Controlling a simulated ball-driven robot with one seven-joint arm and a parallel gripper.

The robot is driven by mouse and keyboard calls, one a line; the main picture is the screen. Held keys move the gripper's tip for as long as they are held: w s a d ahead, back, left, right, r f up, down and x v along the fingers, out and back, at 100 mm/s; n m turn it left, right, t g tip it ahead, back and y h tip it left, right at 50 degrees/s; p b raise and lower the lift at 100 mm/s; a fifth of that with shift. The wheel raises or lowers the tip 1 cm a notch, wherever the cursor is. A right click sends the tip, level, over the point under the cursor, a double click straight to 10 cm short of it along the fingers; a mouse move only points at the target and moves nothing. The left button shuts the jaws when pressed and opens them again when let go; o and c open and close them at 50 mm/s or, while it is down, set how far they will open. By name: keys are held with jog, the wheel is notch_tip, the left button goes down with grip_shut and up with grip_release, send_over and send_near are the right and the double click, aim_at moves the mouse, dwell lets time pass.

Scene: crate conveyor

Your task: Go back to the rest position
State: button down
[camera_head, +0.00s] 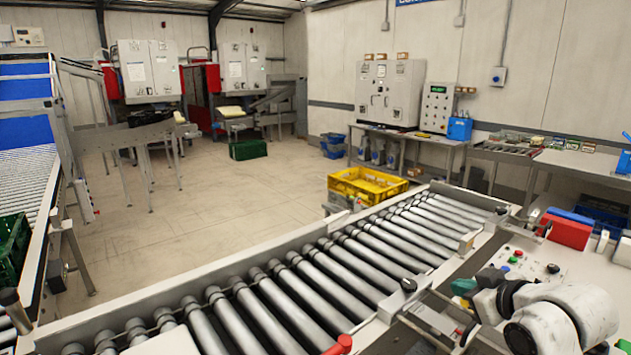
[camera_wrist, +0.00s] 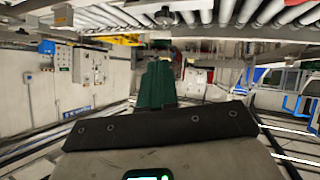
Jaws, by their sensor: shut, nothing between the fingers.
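My gripper (camera_wrist: 157,68) shows in the wrist view as a pair of dark green fingers, closed together, beyond a black bracket with screws. Nothing is held between them. The wrist view is upside down, with the rollers at its top edge, and the fingers point out over the room. In the head view my arm is folded at the lower right, beside the roller conveyor (camera_head: 340,262).
A yellow crate (camera_head: 367,184) stands beyond the conveyor. A control panel with buttons (camera_head: 520,262) and a red box (camera_head: 567,230) are close to my arm. A green crate (camera_head: 12,250) is at the left edge. The floor beyond the conveyor is largely open.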

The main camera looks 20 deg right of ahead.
jog(key=s+a+f+m+g+y, duration=0.15)
jog(key=s+a+f, duration=0.25)
jog(key=a+f, duration=0.5)
jog(key=s+a+f+m+g+y, duration=0.1)
jog(key=s+a+f+g, duration=0.25)
jog(key=a+f, duration=0.55)
jog(key=s+f+g, duration=0.3)
jog(key=s+f, duration=0.1)
jog(key=s, duration=0.6)
jog(key=s+a+f+g+h, duration=0.1)
jog(key=s+f, duration=0.4)
jog(key=s, duration=0.5)
jog(key=shift+a+g, duration=0.15)
jog(key=shift+g, duration=0.75)
